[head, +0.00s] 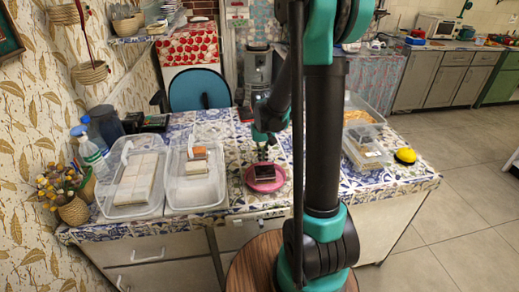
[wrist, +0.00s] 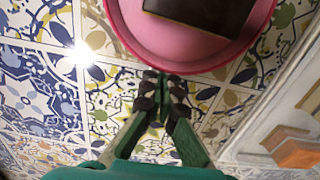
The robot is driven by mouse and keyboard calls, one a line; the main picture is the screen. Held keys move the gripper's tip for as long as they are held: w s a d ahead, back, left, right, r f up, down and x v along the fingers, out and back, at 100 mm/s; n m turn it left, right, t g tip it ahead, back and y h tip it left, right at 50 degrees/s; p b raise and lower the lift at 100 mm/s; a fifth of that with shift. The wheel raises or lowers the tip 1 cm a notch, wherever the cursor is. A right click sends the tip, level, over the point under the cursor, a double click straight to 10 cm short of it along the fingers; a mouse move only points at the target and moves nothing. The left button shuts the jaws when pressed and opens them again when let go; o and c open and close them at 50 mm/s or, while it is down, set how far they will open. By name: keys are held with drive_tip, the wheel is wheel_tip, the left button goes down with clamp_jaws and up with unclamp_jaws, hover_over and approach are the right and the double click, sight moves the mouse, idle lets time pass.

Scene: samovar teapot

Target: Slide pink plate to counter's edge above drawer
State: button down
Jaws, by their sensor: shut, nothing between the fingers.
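The round pink plate (head: 265,187) lies on the patterned tile counter (head: 233,180), a little back from its front edge. A dark, brown-topped block (head: 264,172) sits on the plate. The plate also fills the top of the wrist view (wrist: 152,35), with part of it out of frame. My gripper (head: 262,158) points down at the plate's far side. In the wrist view my gripper (wrist: 160,78) is shut and empty, its tips right at the plate's rim; I cannot tell whether they touch it. A drawer (head: 245,231) is in the counter front below the plate.
A clear bin (head: 195,205) with small blocks stands just left of the plate, another clear bin (head: 132,207) beyond it. Clear containers (head: 365,155) and a yellow object (head: 405,155) are to the right. The counter between plate and front edge is clear.

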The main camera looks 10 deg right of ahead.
drive_tip(key=s, duration=0.3)
drive_tip(key=shift+s, duration=0.15)
